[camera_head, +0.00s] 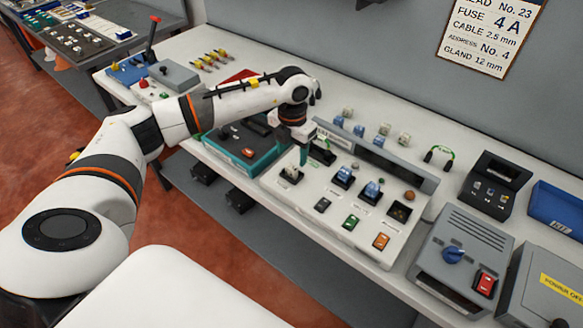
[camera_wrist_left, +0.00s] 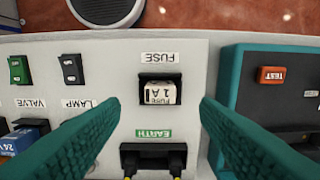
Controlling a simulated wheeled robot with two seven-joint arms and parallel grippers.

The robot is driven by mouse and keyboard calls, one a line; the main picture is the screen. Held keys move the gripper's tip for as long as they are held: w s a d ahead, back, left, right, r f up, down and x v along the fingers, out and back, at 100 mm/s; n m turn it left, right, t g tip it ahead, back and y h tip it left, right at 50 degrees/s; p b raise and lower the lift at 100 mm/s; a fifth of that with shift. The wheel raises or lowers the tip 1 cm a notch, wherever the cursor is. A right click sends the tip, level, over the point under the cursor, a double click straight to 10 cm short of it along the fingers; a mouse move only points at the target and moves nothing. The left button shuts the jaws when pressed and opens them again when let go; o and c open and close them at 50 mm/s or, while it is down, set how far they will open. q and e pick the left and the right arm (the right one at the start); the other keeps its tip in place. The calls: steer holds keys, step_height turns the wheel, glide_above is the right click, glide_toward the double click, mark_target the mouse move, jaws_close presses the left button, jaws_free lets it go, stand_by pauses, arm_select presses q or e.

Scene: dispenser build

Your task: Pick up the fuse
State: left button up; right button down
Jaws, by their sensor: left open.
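The fuse (camera_wrist_left: 160,92) is a white block marked "1 A", seated in a black holder under a FUSE label on the light panel (camera_wrist_left: 110,52). In the head view the fuse (camera_head: 291,173) shows small at the panel's left end. My left gripper (camera_head: 303,155) hangs just above it, pointing down. In the left wrist view the green fingers of my left gripper (camera_wrist_left: 162,105) are spread, one on each side of the fuse and apart from it. Nothing is between them in their grasp. My right gripper is not in view.
Loose white and blue blocks (camera_head: 359,130) stand behind the panel. Blue modules (camera_head: 373,190) sit right of the fuse. A teal tester (camera_head: 240,148) is on its left. A wall sign (camera_head: 490,35) reads "FUSE 4 A".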

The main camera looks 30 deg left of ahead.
mark_target(292, 166)
arm_select(q)
steer(key=shift+f+p, duration=0.55)
steer(key=shift+f, duration=0.05)
step_height(292, 166, down, 4)
steer(key=shift+r+p, duration=0.2)
steer(key=shift+p, duration=0.55)
steer(key=shift+f, duration=0.35)
steer(key=c, duration=1.1)
